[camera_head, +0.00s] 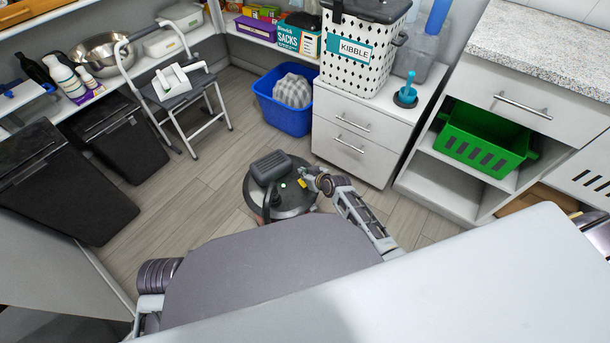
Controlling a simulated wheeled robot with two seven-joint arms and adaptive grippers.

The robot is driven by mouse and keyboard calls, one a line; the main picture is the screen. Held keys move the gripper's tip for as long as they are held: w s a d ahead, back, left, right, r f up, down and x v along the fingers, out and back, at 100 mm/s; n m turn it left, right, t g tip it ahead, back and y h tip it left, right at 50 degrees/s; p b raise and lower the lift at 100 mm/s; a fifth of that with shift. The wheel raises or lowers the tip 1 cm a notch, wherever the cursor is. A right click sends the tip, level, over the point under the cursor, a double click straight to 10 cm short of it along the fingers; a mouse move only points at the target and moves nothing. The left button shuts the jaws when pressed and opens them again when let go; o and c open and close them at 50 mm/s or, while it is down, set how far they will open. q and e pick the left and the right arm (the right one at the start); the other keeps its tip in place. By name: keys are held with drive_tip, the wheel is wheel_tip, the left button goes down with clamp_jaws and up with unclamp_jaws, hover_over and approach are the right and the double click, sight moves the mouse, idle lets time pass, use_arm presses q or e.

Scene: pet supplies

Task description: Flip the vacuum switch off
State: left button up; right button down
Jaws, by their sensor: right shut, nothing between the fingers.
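The vacuum (266,199) is a dark grey, round canister with a raised block on top, standing on the floor at the middle of the head view. My right gripper (308,181) is shut and empty at the right side of the vacuum's top.
A white drawer cabinet (352,135) stands close behind and right of the vacuum. A blue bin (284,117) is behind it. A step stool (175,100) and black bins (118,140) stand at left. Wooden floor (190,205) left of the vacuum is clear.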

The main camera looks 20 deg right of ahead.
drive_tip(key=shift+r, duration=0.35)
use_arm(q)
drive_tip(key=shift+g+y, duration=0.3)
drive_tip(key=shift+g, duration=0.4)
drive_tip(key=f+p, duration=0.1)
drive_tip(key=a+f+p, duration=0.1)
drive_tip(key=f+p, duration=0.2)
drive_tip(key=f, duration=0.1)
drive_tip(key=shift+s+a+f, duration=0.15)
drive_tip(key=shift+s+f, duration=0.1)
drive_tip(key=shift+s, duration=0.15)
use_arm(e)
drive_tip(key=w+r+v, duration=0.1)
drive_tip(key=v, duration=0.8)
drive_tip(key=shift+s+r, duration=0.15)
drive_tip(key=shift+r, duration=0.35)
use_arm(q)
drive_tip(key=shift+t, duration=0.5)
drive_tip(key=shift+w+d+r+b, duration=0.1)
drive_tip(key=shift+w+r+b, duration=0.1)
drive_tip(key=shift+r+b, duration=0.6)
drive_tip(key=shift+w+d+r+b, duration=0.15)
drive_tip(key=shift+r+b, duration=0.25)
drive_tip(key=shift+r, duration=0.65)
drive_tip(key=shift+w+r+b, duration=0.2)
drive_tip(key=shift+r+b, duration=0.4)
drive_tip(key=shift+r, duration=0.35)
use_arm(e)
drive_tip(key=shift+s+f, duration=0.45)
drive_tip(key=shift+f, duration=0.15)
